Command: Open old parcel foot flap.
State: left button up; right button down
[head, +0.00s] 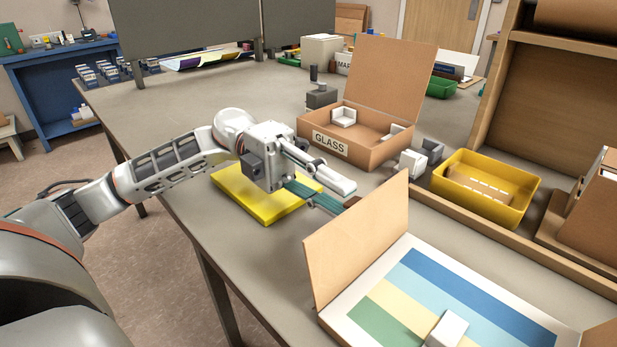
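The open parcel (332,324) lies at the lower right, partly cut off by the picture's edge. Inside it is a flat sheet with blue, yellow and green stripes (455,290). A brown cardboard flap (357,240) stands raised at its left end; another flap (602,337) shows at the lower right corner. My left gripper (340,196) is just behind the raised flap's upper left edge, pointing towards it. A white finger and a darker teal part with a brown tip show; contact and finger gap are unclear. My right gripper is not in view.
A yellow pad (262,204) lies under my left gripper. Behind stand an open box marked GLASS (345,152) and a yellow bin (500,206). A white block (447,330) sits on the striped sheet. A wooden shelf unit (545,95) bounds the right.

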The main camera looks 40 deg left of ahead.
pick_arm(q)
jog(key=a, duration=0.3)
jog(key=w+a, duration=0.1)
jog(key=a, duration=0.6)
jog(key=shift+w+a+f, duration=0.1)
jog(key=shift+w+a, duration=0.1)
jog(key=shift+w, duration=0.05)
